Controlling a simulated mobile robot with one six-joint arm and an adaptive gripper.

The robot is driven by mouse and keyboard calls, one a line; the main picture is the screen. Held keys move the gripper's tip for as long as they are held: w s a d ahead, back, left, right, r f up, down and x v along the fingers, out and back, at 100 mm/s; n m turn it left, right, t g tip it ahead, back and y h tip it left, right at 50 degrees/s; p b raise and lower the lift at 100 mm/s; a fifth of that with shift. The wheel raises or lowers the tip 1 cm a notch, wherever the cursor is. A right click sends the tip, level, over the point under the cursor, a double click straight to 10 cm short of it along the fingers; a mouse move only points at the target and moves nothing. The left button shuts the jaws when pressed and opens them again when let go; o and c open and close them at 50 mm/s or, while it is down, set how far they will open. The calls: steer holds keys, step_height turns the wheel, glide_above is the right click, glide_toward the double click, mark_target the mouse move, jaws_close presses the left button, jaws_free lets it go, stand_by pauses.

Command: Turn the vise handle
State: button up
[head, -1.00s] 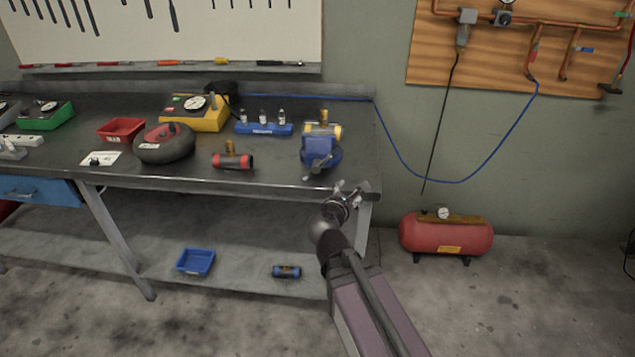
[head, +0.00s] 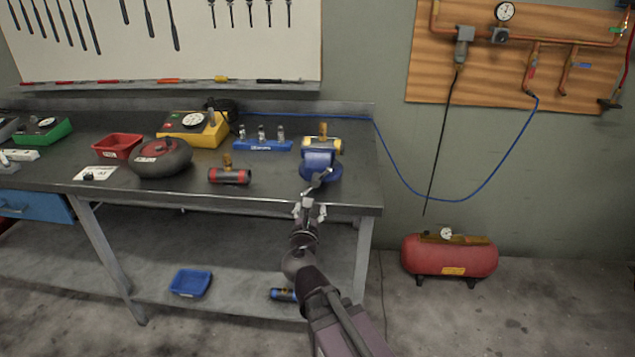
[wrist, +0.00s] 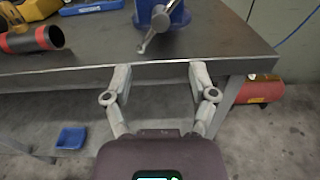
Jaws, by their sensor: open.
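The blue vise (head: 319,163) stands on the workbench near its right front corner, with a yellow-ended cylinder with a brass fitting (head: 323,142) at its top. Its grey handle (head: 316,181) slants at the front of the vise, close to the bench edge. In the wrist view the handle (wrist: 153,33) lies ahead of my gripper, and the vise (wrist: 172,10) is cut off by the top edge. My gripper (head: 309,212) is open and empty, just in front of the bench edge. In the wrist view its fingers (wrist: 160,78) are spread wide, apart from the handle.
A red-ended cylinder (head: 230,176) lies left of the vise. A blue rack (head: 263,145) stands behind. The workbench's front edge (wrist: 90,72) runs between my fingers and the handle. A blue bin (head: 190,283) sits on the lower shelf. A red compressor (head: 449,258) stands right.

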mark_target(315, 185)
steer(key=w, duration=1.3)
steer(key=shift+w+d, duration=0.25)
steer(key=shift+w, duration=0.05)
